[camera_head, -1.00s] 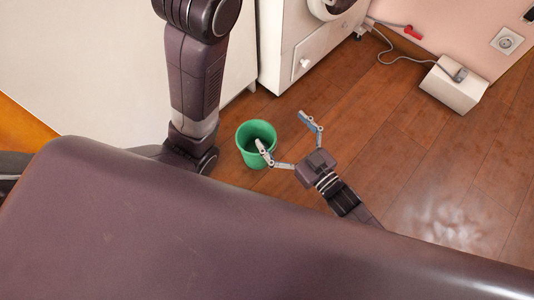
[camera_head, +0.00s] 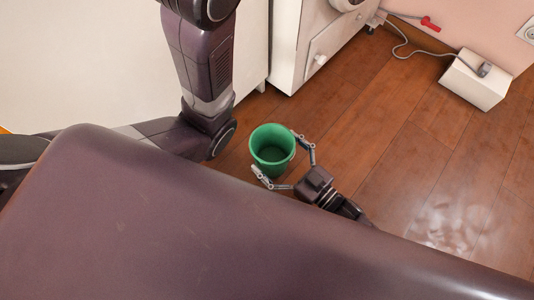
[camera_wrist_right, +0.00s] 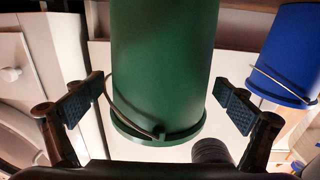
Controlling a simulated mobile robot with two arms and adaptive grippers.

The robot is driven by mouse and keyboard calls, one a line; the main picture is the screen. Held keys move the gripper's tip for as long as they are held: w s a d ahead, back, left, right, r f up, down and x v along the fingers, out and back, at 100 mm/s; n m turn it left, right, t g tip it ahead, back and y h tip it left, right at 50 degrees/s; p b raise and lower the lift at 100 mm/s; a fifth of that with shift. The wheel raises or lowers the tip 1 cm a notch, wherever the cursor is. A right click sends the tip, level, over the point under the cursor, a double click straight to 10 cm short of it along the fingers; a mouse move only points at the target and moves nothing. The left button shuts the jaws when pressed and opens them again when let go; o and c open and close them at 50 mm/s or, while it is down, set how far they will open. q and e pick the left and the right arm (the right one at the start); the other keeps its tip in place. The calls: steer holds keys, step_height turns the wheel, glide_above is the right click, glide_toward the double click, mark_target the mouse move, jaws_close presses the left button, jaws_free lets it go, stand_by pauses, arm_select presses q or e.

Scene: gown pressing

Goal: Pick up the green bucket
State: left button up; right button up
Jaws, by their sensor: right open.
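The green bucket (camera_head: 272,142) stands upright and open-topped on the wooden floor in the head view. My right gripper (camera_head: 275,151) is open around it, one finger at its right side and the other at its lower left. In the right wrist view the green bucket (camera_wrist_right: 165,65) fills the space between the spread fingers of my right gripper (camera_wrist_right: 160,88). Gaps show between the bucket and both finger pads there. Its thin wire handle hangs across its wall. My left gripper is not in view.
A white cabinet (camera_head: 325,50) stands behind the bucket. A white box (camera_head: 475,82) with a cable lies on the floor at the upper right. A blue bucket (camera_wrist_right: 288,50) shows right of the green one in the wrist view. Floor right of my gripper is clear.

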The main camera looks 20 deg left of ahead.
steer(key=shift+w+a, duration=0.2)
steer(key=shift+a, duration=0.2)
steer(key=shift+d, duration=0.1)
steer(key=c, duration=1.7)
steer(key=shift+c, duration=0.3)
steer(key=shift+r, duration=0.15)
